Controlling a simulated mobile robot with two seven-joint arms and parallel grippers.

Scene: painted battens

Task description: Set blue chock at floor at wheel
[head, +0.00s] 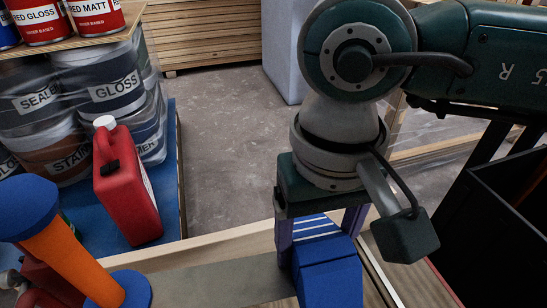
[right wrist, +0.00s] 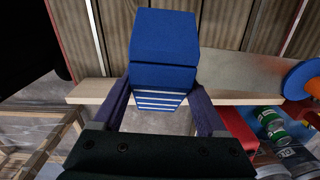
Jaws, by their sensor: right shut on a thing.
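The blue chock (head: 328,272) is a wedge-like block with pale stripes on one sloping face. My right gripper (head: 318,240) is shut on it, with one purple finger on each side. In the right wrist view the chock (right wrist: 164,52) sits between the fingers of the gripper (right wrist: 160,105), its striped end toward the palm. It is above slatted wood boards and a pale timber edge; I cannot tell whether it touches them. Grey floor (head: 222,135) shows beyond the edge. No wheel is recognisable. My left gripper is not in view.
A grey metal strip (head: 205,285) lies along the pale timber edge (head: 215,244). An orange post with blue ends (head: 75,262) stands at front left. A red jerrycan (head: 125,190) and stacked paint cans (head: 105,85) stand at left. A black bin (head: 505,225) is at right.

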